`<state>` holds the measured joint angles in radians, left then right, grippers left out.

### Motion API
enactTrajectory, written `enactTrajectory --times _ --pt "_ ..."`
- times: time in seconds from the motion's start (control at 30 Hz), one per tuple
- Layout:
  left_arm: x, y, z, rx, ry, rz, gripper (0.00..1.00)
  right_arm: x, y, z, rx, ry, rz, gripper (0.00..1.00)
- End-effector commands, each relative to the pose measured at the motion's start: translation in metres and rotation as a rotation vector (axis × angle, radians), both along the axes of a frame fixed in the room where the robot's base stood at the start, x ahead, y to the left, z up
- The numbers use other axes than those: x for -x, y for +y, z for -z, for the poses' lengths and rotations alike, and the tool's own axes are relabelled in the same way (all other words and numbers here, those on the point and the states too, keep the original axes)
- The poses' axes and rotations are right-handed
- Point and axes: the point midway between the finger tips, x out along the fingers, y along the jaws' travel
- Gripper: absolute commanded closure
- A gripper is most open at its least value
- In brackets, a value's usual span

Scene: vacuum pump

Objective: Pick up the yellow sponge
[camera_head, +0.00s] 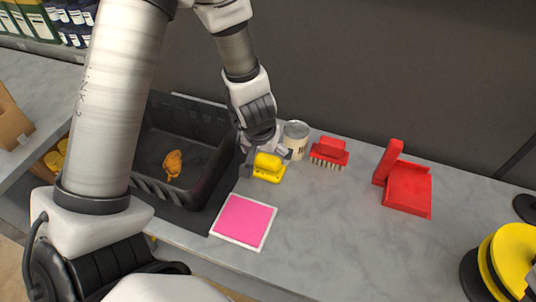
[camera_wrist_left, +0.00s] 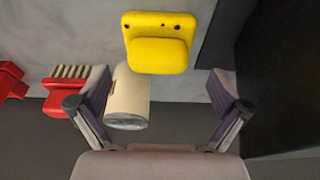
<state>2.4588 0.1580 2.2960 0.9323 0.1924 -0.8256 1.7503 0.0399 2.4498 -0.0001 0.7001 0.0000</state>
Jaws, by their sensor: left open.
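The yellow sponge (camera_head: 268,168) lies on the grey counter, just right of the black bin and in front of a can. My left gripper (camera_head: 265,155) is over it, with its fingers spread and partly covering the sponge's far side. In the left wrist view the sponge (camera_wrist_left: 160,45) is whole and lies ahead of the open fingers (camera_wrist_left: 158,85), roughly centred between them. Nothing is held. I cannot tell how high the fingertips are above the sponge. My right gripper is not in view.
The pale can (camera_head: 295,140) stands close behind the sponge, near the gripper. A red brush (camera_head: 329,152) and red dustpan (camera_head: 408,188) lie to the right. A black bin (camera_head: 205,185) holding an orange item (camera_head: 173,163) is left. A pink square (camera_head: 244,221) lies in front.

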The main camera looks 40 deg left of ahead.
Motion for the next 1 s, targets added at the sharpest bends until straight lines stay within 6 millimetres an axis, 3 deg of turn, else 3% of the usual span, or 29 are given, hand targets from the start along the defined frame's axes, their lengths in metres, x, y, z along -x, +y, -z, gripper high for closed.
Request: enactTrajectory --times 0.33,0.57,0.67,0.7,1.0 --pt "-0.016 0.002 0.057 0.0 0.001 0.0 0.0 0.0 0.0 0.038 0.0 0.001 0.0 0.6" --pt "-0.017 0.002 0.057 0.0 0.001 0.0 0.0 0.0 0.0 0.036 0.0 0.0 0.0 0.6" --pt "-0.017 0.002 0.057 0.0 0.001 0.0 0.28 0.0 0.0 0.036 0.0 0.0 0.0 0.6" --pt "-0.017 0.002 0.057 0.0 0.001 0.0 0.43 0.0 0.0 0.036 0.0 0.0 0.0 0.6" --pt "-0.017 0.002 0.057 0.0 0.0 0.0 0.43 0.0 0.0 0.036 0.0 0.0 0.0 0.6"
